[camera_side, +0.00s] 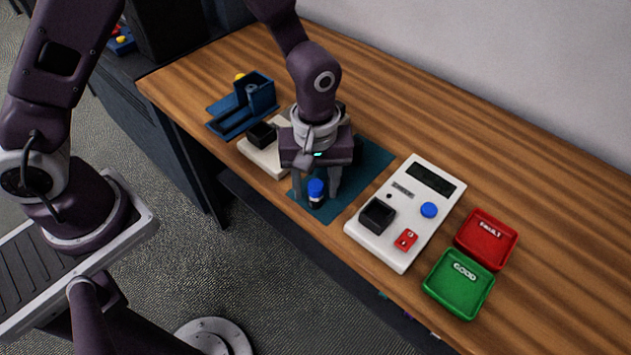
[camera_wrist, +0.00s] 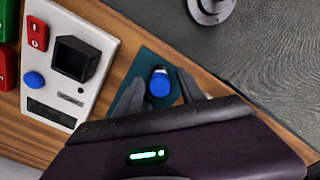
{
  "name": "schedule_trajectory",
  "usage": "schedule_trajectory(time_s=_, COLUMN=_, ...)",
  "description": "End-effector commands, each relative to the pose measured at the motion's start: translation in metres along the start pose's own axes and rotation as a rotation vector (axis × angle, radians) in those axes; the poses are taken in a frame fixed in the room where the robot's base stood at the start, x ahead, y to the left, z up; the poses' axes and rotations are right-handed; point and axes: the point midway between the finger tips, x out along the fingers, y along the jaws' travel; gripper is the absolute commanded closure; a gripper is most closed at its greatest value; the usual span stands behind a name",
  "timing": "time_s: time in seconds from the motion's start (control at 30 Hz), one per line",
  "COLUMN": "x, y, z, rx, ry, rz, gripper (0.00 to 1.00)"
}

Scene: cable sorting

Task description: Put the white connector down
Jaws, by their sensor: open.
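A small upright piece with a blue top (camera_side: 316,187) and a paler, darker-edged lower part stands on the teal mat (camera_side: 372,165). Its blue top also shows in the wrist view (camera_wrist: 160,86). No separate white connector can be made out; whether this piece is the connector I cannot tell. My gripper (camera_side: 315,194) is open, pointing down, with one finger on each side of the blue-topped piece. In the wrist view my gripper's fingers (camera_wrist: 160,80) flank it with visible gaps.
Right of the mat is a white test box (camera_side: 400,235) with a black socket, blue button and red switch. Beyond it lie a red FAULT tray (camera_side: 487,239) and a green GOOD tray (camera_side: 459,285). A blue fixture (camera_side: 243,105) and a white block with a black socket (camera_side: 262,150) stand left.

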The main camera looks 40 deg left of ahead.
Motion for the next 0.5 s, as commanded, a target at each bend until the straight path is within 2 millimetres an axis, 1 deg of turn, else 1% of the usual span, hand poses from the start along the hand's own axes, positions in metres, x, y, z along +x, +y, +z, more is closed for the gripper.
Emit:
schedule_trajectory(time_s=0.07, x=-0.004, y=0.001, z=0.0, rx=0.0, ry=0.001, rz=0.002, gripper=0.53)
schedule_trajectory(time_s=0.13, x=-0.016, y=0.001, z=-0.001, rx=0.0, ry=0.003, rz=0.005, gripper=0.53)
schedule_trajectory(time_s=0.4, x=-0.089, y=0.001, z=-0.001, rx=0.001, ry=0.003, rz=0.007, gripper=0.53)
schedule_trajectory(time_s=0.5, x=-0.108, y=0.001, z=0.0, rx=0.002, ry=0.002, rz=0.005, gripper=0.53)
